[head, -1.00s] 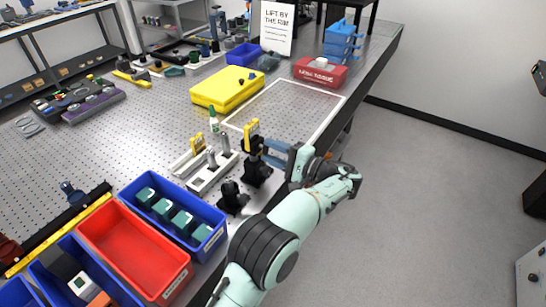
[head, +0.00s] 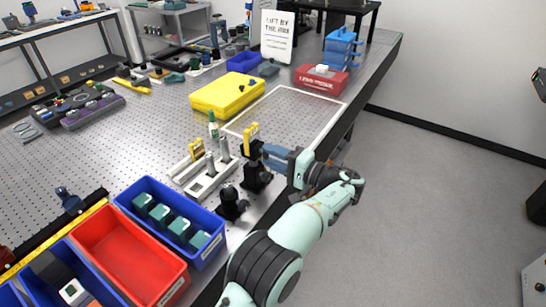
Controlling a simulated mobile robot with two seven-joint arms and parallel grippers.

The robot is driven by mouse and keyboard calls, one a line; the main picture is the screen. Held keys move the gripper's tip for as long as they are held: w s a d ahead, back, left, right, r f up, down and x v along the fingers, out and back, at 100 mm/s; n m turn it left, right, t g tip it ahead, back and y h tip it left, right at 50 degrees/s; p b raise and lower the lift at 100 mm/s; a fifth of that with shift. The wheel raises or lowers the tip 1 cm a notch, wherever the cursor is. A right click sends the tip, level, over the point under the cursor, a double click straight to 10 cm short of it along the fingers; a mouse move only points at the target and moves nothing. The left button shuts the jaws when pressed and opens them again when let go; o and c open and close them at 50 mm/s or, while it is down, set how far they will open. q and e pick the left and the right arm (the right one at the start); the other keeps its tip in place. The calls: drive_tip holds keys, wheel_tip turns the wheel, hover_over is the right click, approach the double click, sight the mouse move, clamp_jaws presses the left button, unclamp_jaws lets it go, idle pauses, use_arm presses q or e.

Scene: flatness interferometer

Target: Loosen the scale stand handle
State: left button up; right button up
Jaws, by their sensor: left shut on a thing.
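The scale stand (head: 256,178) is a black post on a dark base, with a yellow scale (head: 251,133) upright at its top. It stands near the table's right edge. My left gripper (head: 268,156) reaches it from the right, with its blue-grey fingers at the upper part of the post. The fingers are shut on the stand's handle, which is mostly hidden between them. My right gripper is not in view.
Left of the stand is a pale fixture (head: 207,172) with metal posts and another yellow piece. A black knobbed part (head: 231,203) stands in front. Blue (head: 206,259) and red bins (head: 155,287) fill the near side. A yellow case (head: 222,98) lies behind.

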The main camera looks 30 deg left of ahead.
use_arm(q)
drive_tip(key=o, duration=1)
drive_tip(key=shift+o, duration=0.2)
drive_tip(key=s+d, duration=0.1)
drive_tip(key=d, duration=1.2)
drive_tip(key=shift+d+p, duration=0.2)
drive_tip(key=shift+p, duration=0.2)
drive_tip(key=shift+d, duration=0.1)
